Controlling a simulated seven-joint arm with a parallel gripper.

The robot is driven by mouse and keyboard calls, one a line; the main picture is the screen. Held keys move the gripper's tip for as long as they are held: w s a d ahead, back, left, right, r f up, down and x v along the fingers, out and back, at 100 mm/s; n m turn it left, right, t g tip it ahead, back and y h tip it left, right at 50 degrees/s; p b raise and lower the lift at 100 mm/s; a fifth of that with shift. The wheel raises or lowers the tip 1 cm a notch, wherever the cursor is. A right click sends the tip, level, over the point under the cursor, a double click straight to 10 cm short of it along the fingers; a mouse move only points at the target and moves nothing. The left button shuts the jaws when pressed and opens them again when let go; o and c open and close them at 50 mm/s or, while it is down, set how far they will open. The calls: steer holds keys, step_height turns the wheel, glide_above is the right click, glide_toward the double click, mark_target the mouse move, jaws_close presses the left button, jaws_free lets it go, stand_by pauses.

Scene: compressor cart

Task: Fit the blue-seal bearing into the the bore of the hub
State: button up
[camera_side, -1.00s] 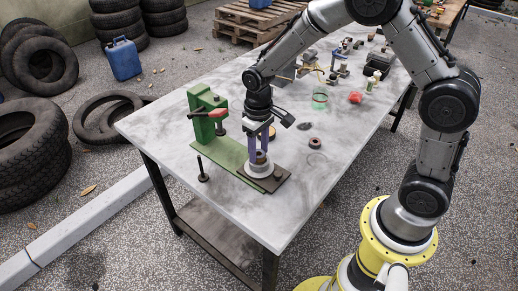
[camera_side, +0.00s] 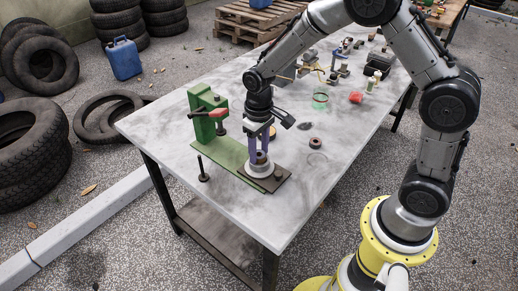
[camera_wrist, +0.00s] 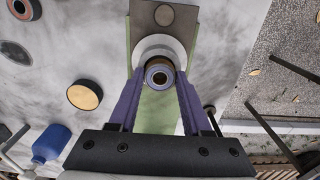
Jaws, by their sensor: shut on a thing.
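My gripper (camera_side: 262,156) points down over the near end of the table, its two purple fingers shut on the blue-seal bearing. In the wrist view the bearing (camera_wrist: 159,76) shows a bluish ring around a dark centre, between the fingertips (camera_wrist: 160,78). The pale round hub (camera_side: 250,172) sits on a dark plate on the green base. In the wrist view the hub (camera_wrist: 145,48) shows as a light ring around and behind the bearing.
A dark ring (camera_side: 315,142) lies to the right on the table. An amber-topped disc (camera_wrist: 84,95) shows in the wrist view. Clutter, including a red item (camera_side: 356,98), lies farther back. The front right tabletop is clear.

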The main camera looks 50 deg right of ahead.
mark_target(259, 154)
steer(key=shift+f, duration=0.3)
steer(key=shift+r, duration=0.1)
steer(key=shift+r, duration=0.35)
steer(key=shift+f, duration=0.45)
stand_by(2.4)
stand_by(0.3)
steer(key=o, duration=1.3)
steer(key=shift+r, duration=0.15)
step_height(259, 154, up, 14)
steer(key=shift+f, duration=0.15)
